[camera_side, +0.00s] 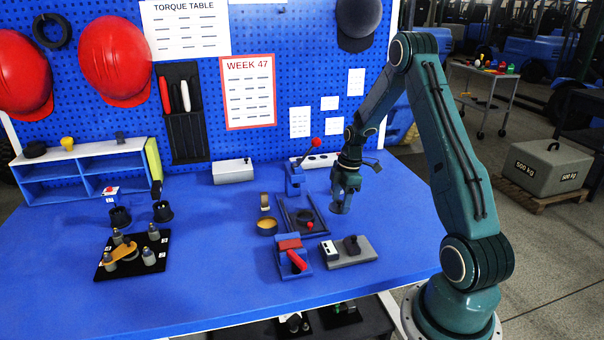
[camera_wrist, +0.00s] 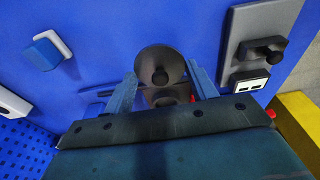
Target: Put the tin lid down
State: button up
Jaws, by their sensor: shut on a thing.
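My gripper (camera_side: 345,187) hangs above the right part of the blue table, its fingers pointing down. In the side view the lid is hard to tell apart from the fingertips. A dark frame (camera_side: 323,229) with a round dark piece and a red ball lies to the left of the gripper. A small round yellowish container (camera_side: 267,226) stands farther left.
A blue fixture with a red handle (camera_side: 293,259) and a grey plate with a black knob (camera_side: 362,253) stand in front. A toggle with a red ball (camera_side: 296,181) stands behind left. A black peg board (camera_side: 132,256) is far left. The table's right end looks clear.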

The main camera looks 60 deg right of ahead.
aim_at(339, 220)
jog(key=shift+f, duration=2.2)
jog(key=shift+f, duration=0.15)
jog(key=o, duration=1)
jog(key=r, duration=0.4)
jog(key=s+d+r, duration=0.1)
jog(key=r, duration=0.7)
jog(key=shift+s+d+r, duration=0.1)
jog(key=shift+s+d, duration=0.05)
